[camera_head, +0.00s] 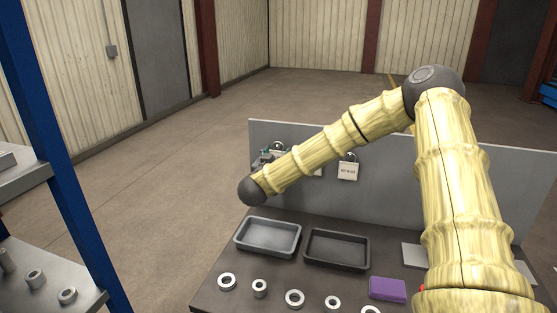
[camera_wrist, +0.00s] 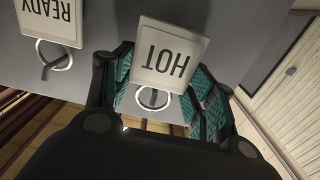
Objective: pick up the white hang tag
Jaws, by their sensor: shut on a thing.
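A white hang tag (camera_wrist: 168,58) with HOT on it, upside down in the wrist view, sits between the teal-padded fingers of my gripper (camera_wrist: 163,82). The fingers are shut on it from both sides. Its metal ring (camera_wrist: 153,97) shows just below it. In the head view my gripper (camera_head: 265,158) is at the left end of the grey upright panel (camera_head: 390,188), largely behind my wrist. The held tag is hard to make out there.
A READY tag (camera_wrist: 52,20) hangs beside it, and another white tag (camera_head: 348,171) hangs right of my forearm. On the bench stand a grey tray (camera_head: 268,250), a dark tray (camera_head: 336,264), several metal rings (camera_head: 295,299) and a purple block (camera_head: 387,288). A blue-posted shelf (camera_head: 75,190) stands left.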

